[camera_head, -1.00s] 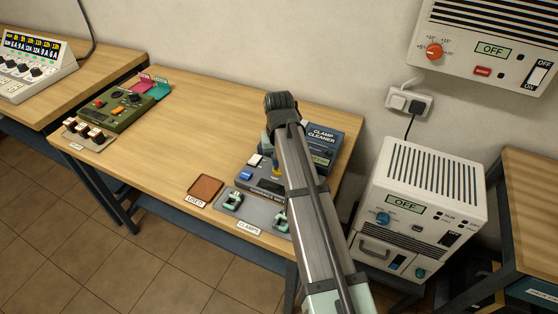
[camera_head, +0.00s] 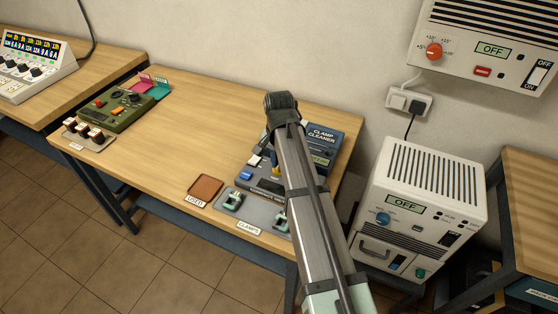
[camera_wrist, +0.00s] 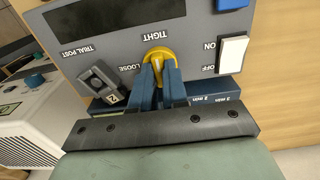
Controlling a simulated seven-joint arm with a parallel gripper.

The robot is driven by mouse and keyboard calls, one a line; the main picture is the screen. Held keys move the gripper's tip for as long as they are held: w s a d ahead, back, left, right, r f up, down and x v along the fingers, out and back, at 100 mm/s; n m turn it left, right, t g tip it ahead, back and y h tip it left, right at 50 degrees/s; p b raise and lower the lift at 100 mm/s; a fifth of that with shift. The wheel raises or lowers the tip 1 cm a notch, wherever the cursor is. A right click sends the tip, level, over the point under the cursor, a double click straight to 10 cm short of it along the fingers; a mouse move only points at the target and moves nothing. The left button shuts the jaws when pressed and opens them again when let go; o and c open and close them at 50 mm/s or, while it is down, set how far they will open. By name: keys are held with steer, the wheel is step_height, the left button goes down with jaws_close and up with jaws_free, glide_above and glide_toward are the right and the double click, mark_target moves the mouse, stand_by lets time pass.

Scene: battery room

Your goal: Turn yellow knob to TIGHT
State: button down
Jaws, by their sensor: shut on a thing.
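The yellow knob (camera_wrist: 156,56) is on the grey panel of the clamp cleaner (camera_head: 321,137), between the TIGHT and LOOSE labels, which appear upside down in the wrist view. My gripper (camera_wrist: 159,73) has its two blue fingers closed on the knob's sides. The fingers cover part of the knob, and I cannot tell exactly where its pointer stands. In the head view my arm hides much of the device and the fingers are hard to make out.
A white ON/OFF rocker (camera_wrist: 232,54) and a dark trial post (camera_wrist: 100,82) flank the knob. A clamps tray (camera_head: 258,212) and a brown USED tray (camera_head: 206,187) lie in front. The table's left middle (camera_head: 205,130) is clear.

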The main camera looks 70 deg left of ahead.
stand_by(0.4)
steer(key=c, duration=1.1)
jaws_free()
steer(key=shift+c, duration=0.2)
steer(key=shift+r, duration=0.1)
step_height(320, 180, up, 14)
steer(key=shift+f, duration=0.2)
